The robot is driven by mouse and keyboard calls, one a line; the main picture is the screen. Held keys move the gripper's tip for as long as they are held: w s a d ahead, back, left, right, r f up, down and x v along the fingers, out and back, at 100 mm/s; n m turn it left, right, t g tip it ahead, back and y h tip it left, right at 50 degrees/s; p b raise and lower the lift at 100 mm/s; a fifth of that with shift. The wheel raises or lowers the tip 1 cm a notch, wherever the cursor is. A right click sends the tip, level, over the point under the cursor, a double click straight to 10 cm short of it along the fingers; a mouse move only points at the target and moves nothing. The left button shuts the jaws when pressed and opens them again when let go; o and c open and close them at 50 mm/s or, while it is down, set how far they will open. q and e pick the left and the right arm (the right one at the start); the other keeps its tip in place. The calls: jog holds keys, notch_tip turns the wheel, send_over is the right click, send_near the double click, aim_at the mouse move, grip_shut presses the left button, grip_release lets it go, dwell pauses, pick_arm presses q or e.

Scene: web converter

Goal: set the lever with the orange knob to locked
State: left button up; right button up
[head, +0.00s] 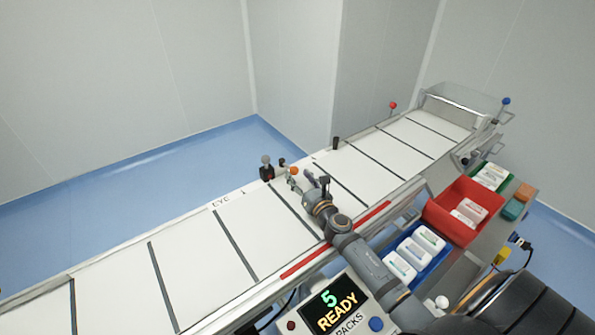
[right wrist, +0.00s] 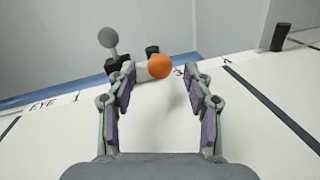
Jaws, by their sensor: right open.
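The lever's orange knob (head: 293,171) stands at the far edge of the white conveyor in the head view. In the right wrist view the orange knob (right wrist: 159,66) shows ahead of my gripper, between and beyond the fingertips, nearer the left finger. Its lever arm is mostly hidden behind the knob. My right gripper (head: 317,184) reaches across the belt, close to the knob on its right side. In the right wrist view this gripper (right wrist: 159,80) is open, with nothing between its fingers. Locked or unlocked marks cannot be read. My left gripper is not in view.
A grey-knobbed lever (head: 266,165) stands just left of the orange knob. A black post (head: 336,143) and a red-knobbed lever (head: 392,107) stand farther right. A red bin (head: 466,203) and a blue tray (head: 440,262) lie at the near side. The belt (head: 110,270) is empty.

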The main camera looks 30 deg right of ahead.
jog(key=shift+w, duration=0.8)
grip_shut()
